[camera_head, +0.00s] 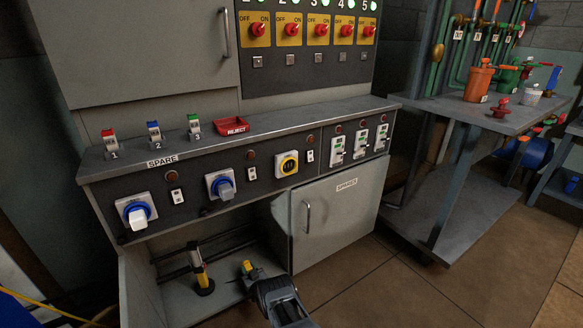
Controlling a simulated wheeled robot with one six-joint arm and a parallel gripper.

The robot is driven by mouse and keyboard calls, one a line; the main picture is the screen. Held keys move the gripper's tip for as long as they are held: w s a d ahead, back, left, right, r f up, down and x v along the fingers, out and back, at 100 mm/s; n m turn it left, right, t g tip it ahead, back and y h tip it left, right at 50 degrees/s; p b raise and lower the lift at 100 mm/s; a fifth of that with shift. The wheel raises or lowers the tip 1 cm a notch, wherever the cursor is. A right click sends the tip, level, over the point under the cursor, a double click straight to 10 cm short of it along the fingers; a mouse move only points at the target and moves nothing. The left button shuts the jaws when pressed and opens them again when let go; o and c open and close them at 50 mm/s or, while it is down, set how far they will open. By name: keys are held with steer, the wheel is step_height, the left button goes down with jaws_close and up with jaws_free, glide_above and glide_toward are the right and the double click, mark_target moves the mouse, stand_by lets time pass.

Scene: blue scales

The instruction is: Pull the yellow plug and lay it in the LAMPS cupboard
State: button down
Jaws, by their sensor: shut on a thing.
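My gripper (252,273) is at the bottom centre, at the open front of the left lower cupboard (222,303). It is shut on the yellow plug (247,266), a small yellow piece at its tip, mostly hidden by the gripper. The plug is low over the cupboard floor; I cannot tell whether it touches it. The yellow socket (288,164) on the panel above has nothing in it. No LAMPS label is readable; the right lower door (335,222) has a small label that seems to read SPARES.
A yellow and black post-like thing (202,275) stands inside the cupboard, left of my gripper, near dark rails (180,270). White and blue plugs (137,214) (223,187) stick out of the panel above. Open floor lies to the right.

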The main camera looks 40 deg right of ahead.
steer(key=shift+w, duration=0.15)
steer(key=c, duration=0.7)
jaws_free()
steer(key=shift+o, duration=0.2)
steer(key=shift+s+r+p, duration=0.2)
steer(key=shift+s+p, duration=0.35)
steer(key=shift+p, duration=0.15)
steer(key=s+a+r+p, duration=0.1)
steer(key=s+p, duration=0.8)
steer(key=s, duration=0.6)
steer(key=shift+a+r, duration=0.25)
steer(key=shift+a, duration=0.05)
steer(key=shift+w, duration=0.1)
